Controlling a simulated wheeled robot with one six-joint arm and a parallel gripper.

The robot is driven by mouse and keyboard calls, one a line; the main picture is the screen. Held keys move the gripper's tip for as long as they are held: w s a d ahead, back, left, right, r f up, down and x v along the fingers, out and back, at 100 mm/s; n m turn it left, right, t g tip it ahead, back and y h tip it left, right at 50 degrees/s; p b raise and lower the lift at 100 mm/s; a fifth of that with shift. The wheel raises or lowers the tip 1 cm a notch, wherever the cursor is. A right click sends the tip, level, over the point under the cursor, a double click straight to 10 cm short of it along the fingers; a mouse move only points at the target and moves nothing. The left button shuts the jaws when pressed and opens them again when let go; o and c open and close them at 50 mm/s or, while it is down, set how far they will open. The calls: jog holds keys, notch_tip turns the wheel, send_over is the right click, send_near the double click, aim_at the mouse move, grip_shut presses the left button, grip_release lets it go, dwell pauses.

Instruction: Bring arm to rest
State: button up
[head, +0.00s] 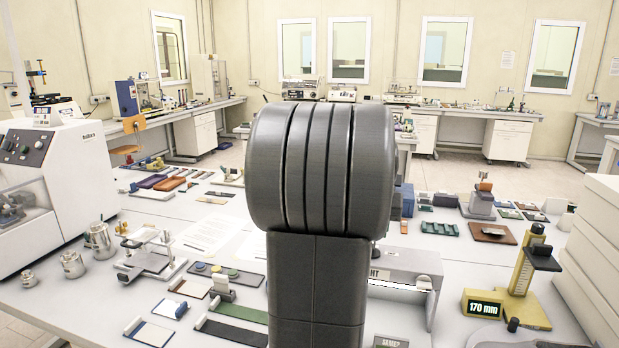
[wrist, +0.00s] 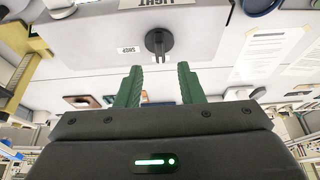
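My gripper (wrist: 160,86) shows in the wrist view with its two green fingers apart and nothing between them. Beyond the fingertips is a pale grey surface with a "LIGHT" label and a small dark round knob (wrist: 158,41). The fingers look apart from the knob. In the head view my dark grey arm stands upright in the middle and hides part of the table. The gripper itself does not show there.
The table (head: 150,215) is crowded. A white machine (head: 45,185) stands at left, metal cups (head: 98,240) beside it. A yellow gauge reading 170 mm (head: 520,285) stands at right, near white stacked boxes (head: 597,240). A grey box (head: 405,268) sits just right of my arm.

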jog(key=x, duration=0.6)
jog(key=shift+p, duration=0.3)
jog(key=shift+r, duration=0.15)
